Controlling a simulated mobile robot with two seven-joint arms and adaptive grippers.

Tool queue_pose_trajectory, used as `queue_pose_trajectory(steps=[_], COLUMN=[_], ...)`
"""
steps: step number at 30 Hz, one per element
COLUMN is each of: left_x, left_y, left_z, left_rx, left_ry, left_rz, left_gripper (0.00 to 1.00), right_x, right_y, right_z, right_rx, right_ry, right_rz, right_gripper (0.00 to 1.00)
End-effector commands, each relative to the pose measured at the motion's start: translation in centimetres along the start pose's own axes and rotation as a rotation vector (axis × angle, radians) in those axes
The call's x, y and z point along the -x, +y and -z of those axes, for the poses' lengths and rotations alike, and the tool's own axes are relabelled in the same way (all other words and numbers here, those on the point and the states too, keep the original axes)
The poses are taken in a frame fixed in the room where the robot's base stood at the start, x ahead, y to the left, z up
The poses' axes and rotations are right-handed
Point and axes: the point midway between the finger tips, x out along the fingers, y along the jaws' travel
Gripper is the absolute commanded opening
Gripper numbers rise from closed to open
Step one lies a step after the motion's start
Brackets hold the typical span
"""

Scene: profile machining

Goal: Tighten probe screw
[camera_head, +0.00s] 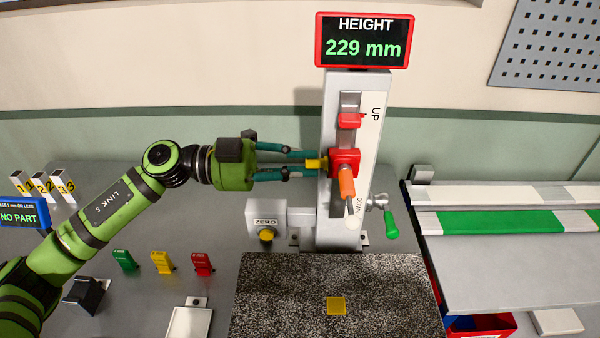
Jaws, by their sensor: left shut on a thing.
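The height gauge's grey column (380,95) stands behind the granite plate. A red probe carriage (346,160) sits on it, with an orange probe body (347,182) and a thin grey tip pointing down. A small yellow screw knob (315,164) sticks out of the carriage's left side. My left gripper (316,164) reaches in from the left, its teal fingers shut on the yellow knob. The fingers hide part of the knob. My right gripper is not in view. The display (366,40) reads HEIGHT 229 mm.
A speckled granite plate (270,290) with a yellow square (336,306) lies in front. A ZERO button box (267,222) and a green-handled crank (391,225) flank the column. Green, yellow and red tags (162,262) stand left. A conveyor-like bench (500,270) is right.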

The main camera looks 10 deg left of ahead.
Motion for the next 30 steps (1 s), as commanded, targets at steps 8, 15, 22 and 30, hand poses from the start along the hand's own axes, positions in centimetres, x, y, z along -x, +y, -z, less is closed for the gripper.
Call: queue_pose_trajectory(steps=[8,15,22,30], left_x=[0.0,0.0,0.0,0.0], left_y=[0.2,0.1,-0.1,-0.2], left_z=[-0.3,-0.3,-0.3,-0.2], left_rx=[-0.265,-0.469,-0.612,-0.697], left_ry=[0.0,0.0,0.0,0.001], left_rz=[0.001,0.002,0.0,0.0], left_gripper=[0.0,0.0,0.0,0.0], right_x=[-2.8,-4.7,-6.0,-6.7], right_y=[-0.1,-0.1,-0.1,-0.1], right_z=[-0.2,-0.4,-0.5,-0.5], right_rx=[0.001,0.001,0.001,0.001], right_ry=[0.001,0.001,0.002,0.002], right_rz=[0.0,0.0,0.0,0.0], right_gripper=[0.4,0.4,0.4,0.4])
